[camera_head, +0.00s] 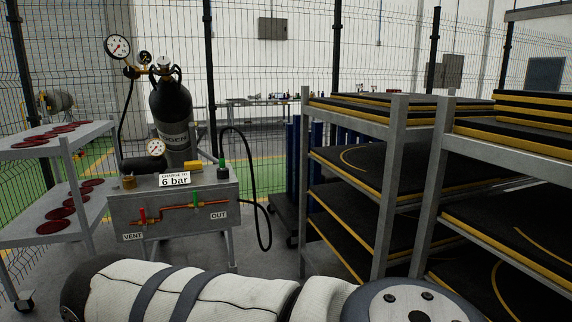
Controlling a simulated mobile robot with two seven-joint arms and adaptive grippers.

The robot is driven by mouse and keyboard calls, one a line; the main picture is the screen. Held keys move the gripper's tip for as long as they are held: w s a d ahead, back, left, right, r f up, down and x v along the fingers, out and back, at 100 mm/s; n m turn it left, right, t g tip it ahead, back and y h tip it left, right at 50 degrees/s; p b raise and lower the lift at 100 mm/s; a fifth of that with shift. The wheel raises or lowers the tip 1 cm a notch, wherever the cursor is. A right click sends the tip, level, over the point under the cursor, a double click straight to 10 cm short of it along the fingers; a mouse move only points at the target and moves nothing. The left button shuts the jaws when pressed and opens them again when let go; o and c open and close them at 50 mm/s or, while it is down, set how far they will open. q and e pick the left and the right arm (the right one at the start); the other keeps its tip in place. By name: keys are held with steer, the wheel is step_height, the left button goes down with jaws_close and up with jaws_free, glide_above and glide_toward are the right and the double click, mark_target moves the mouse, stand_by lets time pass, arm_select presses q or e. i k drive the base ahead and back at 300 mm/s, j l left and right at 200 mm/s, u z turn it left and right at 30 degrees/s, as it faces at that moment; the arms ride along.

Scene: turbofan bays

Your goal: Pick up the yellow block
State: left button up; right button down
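A small yellow block (193,166) lies on top of the grey metal control box (130,212), behind the "charge to 6 bar" sign and near the foot of the dark gas cylinder (171,120). Neither of my grippers is in view. A white padded arm link with dark straps and a round dark joint, which looks like mine, crosses the bottom of the picture in front of the box's stand.
A green-capped fitting (223,170) and a brass fitting (129,182) flank the block on the box. A black hose (262,200) loops at the right. Grey racks with dark padded shelves (395,110) fill the right side. A shelf cart (50,150) with red discs stands left. Wire fencing runs behind.

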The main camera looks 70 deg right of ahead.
mark_target(194, 166)
steer(key=z, duration=6.4)
steer(key=u, duration=4.7)
steer(key=i+j, duration=0.25)
steer(key=i, duration=0.2)
steer(key=l+z, duration=0.05)
